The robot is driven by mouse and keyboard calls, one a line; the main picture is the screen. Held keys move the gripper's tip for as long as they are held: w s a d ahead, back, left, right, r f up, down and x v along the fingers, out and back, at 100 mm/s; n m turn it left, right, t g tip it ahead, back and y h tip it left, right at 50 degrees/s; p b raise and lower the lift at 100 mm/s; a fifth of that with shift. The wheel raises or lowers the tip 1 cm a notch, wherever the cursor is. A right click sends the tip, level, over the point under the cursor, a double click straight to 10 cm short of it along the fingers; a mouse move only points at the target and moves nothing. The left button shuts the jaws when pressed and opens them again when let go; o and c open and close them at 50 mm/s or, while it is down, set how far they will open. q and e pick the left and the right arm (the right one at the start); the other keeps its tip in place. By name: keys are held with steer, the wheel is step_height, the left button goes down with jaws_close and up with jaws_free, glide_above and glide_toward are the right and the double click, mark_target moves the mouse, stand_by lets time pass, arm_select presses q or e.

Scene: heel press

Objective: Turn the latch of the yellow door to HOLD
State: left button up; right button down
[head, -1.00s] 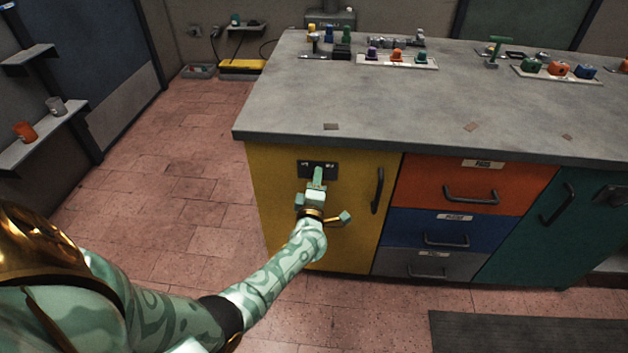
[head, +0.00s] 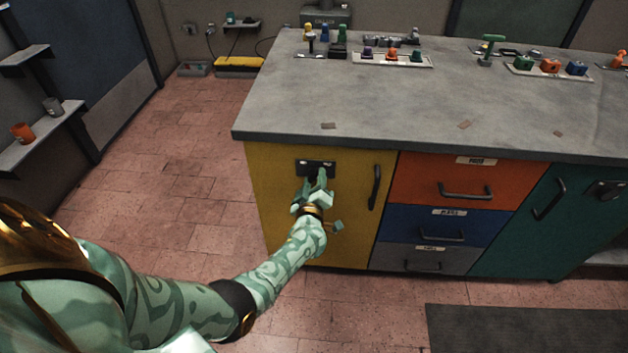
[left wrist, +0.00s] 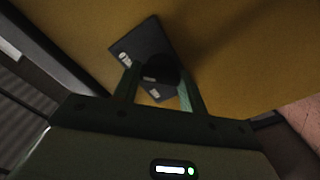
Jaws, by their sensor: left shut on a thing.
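The yellow door (head: 272,215) is the leftmost front of the counter and looks closed. Its latch has a dark plate (head: 308,166) near the top, with pale marks on it. My left gripper (head: 318,181) is at the plate, its fingers shut on the latch's dark knob. In the left wrist view the fingers stand on both sides of the knob (left wrist: 160,70), and the plate (left wrist: 150,38) looks tilted. The fingers hide most of the knob in the head view, and I cannot read the marks. My right gripper is not in view.
A dark bar handle (head: 375,187) is on the door's right side. Orange (head: 440,175), blue and grey drawers are to its right. The grey countertop (head: 400,105) above overhangs slightly and carries small coloured items at the back. The floor to the left is clear.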

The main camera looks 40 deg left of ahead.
arm_select(q)
steer(key=shift+f, duration=0.1)
stand_by(0.3)
steer(key=o, duration=1)
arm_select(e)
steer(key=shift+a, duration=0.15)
arm_select(q)
steer(key=shift+s+d+p, duration=0.25)
steer(key=shift+s+p, duration=0.05)
steer(key=p+v, duration=0.5)
steer(key=v, duration=1)
steer(key=shift+s+p, duration=0.3)
steer(key=shift+p, duration=0.1)
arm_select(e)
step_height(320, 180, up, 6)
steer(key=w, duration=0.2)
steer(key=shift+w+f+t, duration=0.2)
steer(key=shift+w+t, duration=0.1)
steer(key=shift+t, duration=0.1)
arm_select(q)
steer(key=shift+d, duration=0.1)
